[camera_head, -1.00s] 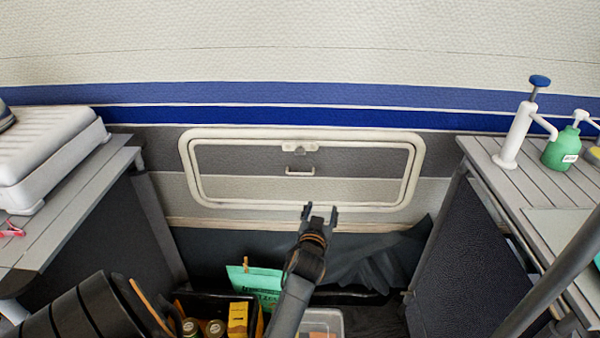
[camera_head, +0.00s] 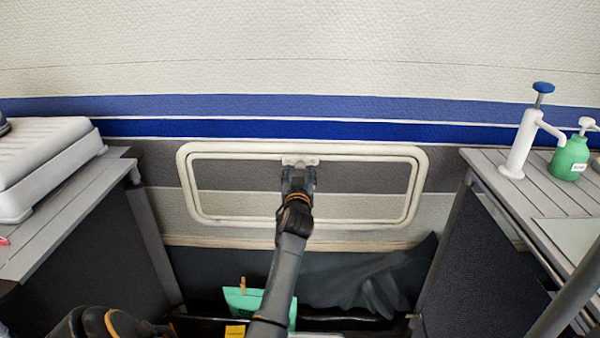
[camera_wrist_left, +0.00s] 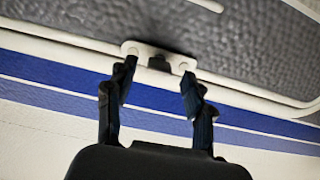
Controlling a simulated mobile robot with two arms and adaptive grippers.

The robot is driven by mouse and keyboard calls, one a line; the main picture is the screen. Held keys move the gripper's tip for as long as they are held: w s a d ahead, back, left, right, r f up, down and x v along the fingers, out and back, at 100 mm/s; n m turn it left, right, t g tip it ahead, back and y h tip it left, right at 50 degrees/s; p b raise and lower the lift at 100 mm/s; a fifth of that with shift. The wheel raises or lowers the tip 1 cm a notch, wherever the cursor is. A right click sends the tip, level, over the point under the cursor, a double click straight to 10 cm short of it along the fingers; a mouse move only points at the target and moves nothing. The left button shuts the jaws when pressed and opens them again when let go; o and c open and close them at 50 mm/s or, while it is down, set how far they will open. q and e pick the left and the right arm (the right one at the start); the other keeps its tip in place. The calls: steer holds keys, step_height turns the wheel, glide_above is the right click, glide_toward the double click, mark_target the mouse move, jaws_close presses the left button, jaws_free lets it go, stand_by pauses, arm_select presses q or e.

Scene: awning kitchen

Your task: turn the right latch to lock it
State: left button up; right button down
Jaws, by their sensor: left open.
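A hatch with a cream frame (camera_head: 200,207) is set in the caravan wall. One small pale latch fitting (camera_head: 312,159) shows at the top middle of its frame. In the left wrist view the latch fitting (camera_wrist_left: 176,58) has two rounded white ends and a dark middle part. My left gripper (camera_head: 299,172) is in front of the hatch just below the fitting, hiding part of it. In the left wrist view my left gripper (camera_wrist_left: 159,68) is open, its fingertips at the two ends of the fitting. I cannot tell whether they touch it. My right gripper is not in view.
A grey slatted table (camera_head: 75,205) with a white case (camera_head: 45,160) stands left.

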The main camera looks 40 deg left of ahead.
mark_target(300, 161)
arm_select(q)
steer(key=shift+x, duration=1.15)
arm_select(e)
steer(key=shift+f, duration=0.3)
arm_select(q)
jaws_close()
steer(key=shift+m, duration=0.3)
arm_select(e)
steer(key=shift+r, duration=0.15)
arm_select(q)
steer(key=shift+m+p, duration=0.45)
steer(key=shift+m, duration=0.45)
steer(key=m+p, duration=0.3)
steer(key=m, duration=0.8)
steer(key=shift+m, duration=0.3)
steer(key=shift+m+p, duration=0.6)
steer(key=shift+m, duration=0.9)
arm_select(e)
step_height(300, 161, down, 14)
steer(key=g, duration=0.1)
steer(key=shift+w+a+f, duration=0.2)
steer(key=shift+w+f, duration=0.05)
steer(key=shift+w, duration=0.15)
